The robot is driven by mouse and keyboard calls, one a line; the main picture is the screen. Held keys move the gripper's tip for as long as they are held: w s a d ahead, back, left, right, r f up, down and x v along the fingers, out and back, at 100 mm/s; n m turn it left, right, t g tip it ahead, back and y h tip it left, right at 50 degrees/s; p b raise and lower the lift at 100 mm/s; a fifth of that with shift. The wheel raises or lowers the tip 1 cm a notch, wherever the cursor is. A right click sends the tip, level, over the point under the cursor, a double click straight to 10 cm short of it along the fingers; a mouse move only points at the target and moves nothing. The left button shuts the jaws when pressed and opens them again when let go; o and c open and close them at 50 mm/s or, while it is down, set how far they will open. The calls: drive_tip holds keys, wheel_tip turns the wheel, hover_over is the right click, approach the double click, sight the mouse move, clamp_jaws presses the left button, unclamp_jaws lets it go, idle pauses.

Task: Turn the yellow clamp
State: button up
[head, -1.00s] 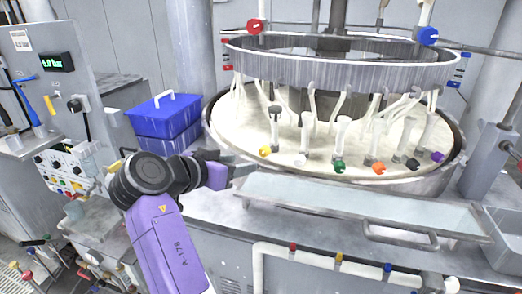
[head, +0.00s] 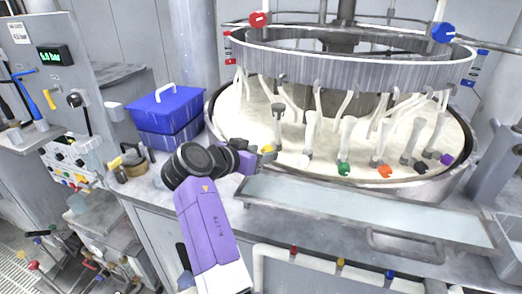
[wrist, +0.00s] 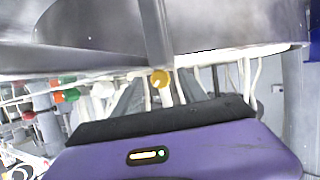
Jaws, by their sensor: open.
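The yellow clamp (head: 266,149) is a small knob at the left front edge of the round platen basin (head: 232,120), at the foot of a grey-white post. My gripper (head: 269,156) is open, with its fingertips beside the clamp and partly covering it in the head view. In the wrist view the yellow clamp (wrist: 160,78) shows as a round knob just ahead of my gripper, near the middle of the picture. I cannot tell whether the fingers touch it.
White (head: 304,160), green (head: 343,169), orange (head: 385,170), black (head: 421,168) and purple (head: 446,159) clamps line the basin's front edge. A metal ring (head: 350,72) hangs above. A shallow tray (head: 340,208) lies in front. Blue boxes (head: 168,110) stand left.

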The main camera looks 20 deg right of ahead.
drive_tip(key=shift+w+d+f, duration=0.1)
drive_tip(key=shift+d, duration=0.05)
drive_tip(key=shift+c, duration=0.2)
clamp_jaws()
drive_tip(key=shift+w+n+g+h+b, duration=0.1)
drive_tip(key=shift+n+g+h+b, duration=0.4)
drive_tip(key=shift+n, duration=0.5)
drive_tip(key=shift+w+n+g+h+b, duration=0.1)
drive_tip(key=shift+n+g+h+b, duration=0.35)
drive_tip(key=shift+n, duration=0.55)
drive_tip(key=shift+a, duration=0.2)
